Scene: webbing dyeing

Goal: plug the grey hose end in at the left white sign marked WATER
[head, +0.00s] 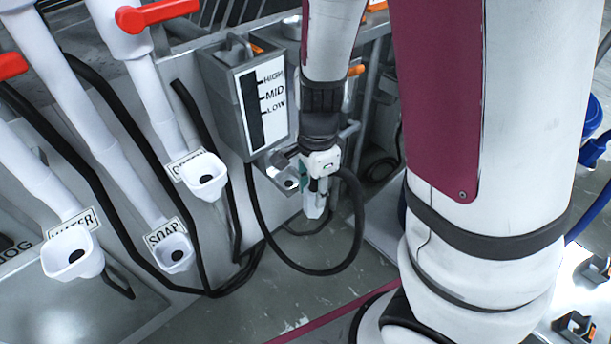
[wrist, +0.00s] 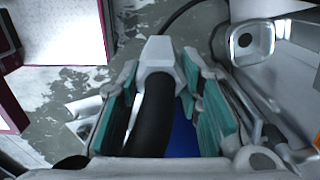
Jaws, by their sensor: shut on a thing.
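My gripper (head: 318,178) is shut on the hose end, with its teal finger pads either side of it. The hose end (head: 314,206) is pale grey and points down below the gripper in the head view. In the wrist view the hose end (wrist: 161,54) sits between the pads with its black hose (wrist: 152,115). The WATER sign (head: 73,222) is at the far left of the head view, above a white funnel-shaped socket (head: 60,262) with a dark opening. The gripper is well to the right of that socket, apart from it.
The SOAP socket (head: 176,254) and another white socket (head: 206,181) lie between WATER and my gripper. A grey tank (head: 227,110) marked HIGH, MID, LOW stands left of the gripper. A square socket (wrist: 248,41) is close by at right in the wrist view. Black hoses loop along the wall.

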